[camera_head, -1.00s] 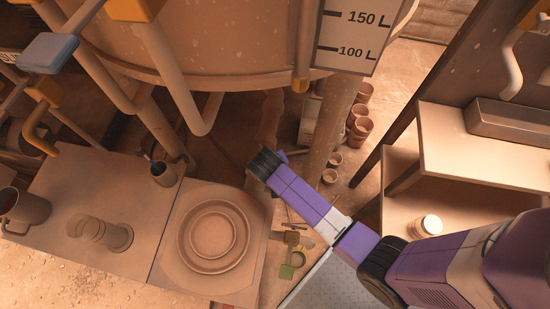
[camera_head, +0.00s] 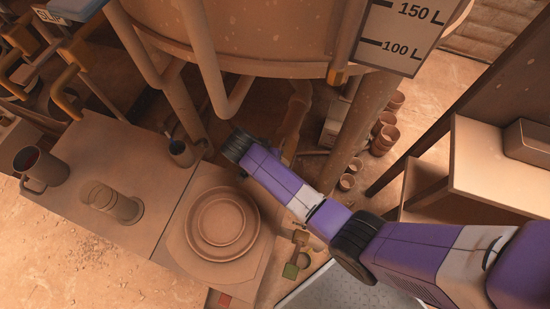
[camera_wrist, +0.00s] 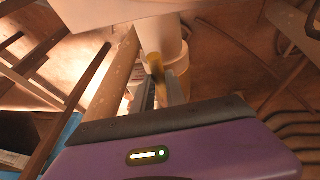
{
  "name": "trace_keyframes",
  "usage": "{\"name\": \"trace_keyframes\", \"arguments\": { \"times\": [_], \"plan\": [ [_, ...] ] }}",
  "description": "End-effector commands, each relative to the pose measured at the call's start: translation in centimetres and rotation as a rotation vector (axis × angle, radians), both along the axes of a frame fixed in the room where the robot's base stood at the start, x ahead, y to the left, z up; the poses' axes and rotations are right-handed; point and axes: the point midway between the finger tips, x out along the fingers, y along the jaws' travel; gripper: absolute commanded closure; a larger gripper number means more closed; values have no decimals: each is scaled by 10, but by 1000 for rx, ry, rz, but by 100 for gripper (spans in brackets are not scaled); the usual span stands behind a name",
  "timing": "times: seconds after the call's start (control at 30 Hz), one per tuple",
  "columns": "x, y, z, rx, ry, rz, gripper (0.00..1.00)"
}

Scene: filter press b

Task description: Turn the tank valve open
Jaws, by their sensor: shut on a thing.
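The large tank (camera_head: 270,35) stands at the top of the head view, with a white volume scale on its side. In the wrist view, a yellow valve handle (camera_wrist: 155,64) stands in front of a pale vertical pipe (camera_wrist: 160,38) with a thick collar. My gripper (camera_wrist: 163,88) is shut on the yellow handle, with a finger on each side of its lower part. In the head view my purple arm reaches in under the tank. The fingertips and the handle are hidden there behind my dark wrist.
A table with a round dish (camera_head: 222,222), a small cup (camera_head: 181,152) and a mug (camera_head: 42,168) is left of my arm. Tank legs and a bent pipe (camera_head: 232,100) are close to my wrist. Stacked pots (camera_head: 384,132) stand on the floor, and a shelf (camera_head: 500,170) is at right.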

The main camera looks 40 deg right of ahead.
Motion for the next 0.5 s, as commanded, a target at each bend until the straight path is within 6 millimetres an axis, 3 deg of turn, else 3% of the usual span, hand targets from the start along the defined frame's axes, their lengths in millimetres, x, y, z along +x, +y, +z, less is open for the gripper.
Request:
{"name": "trace_keyframes", "arguments": {
  "times": [0.47,0.5],
  "plan": [
    [2,1,0,4,-5,-12,100],
    [2,1,0,4,-5,-12,75]
  ]
}}
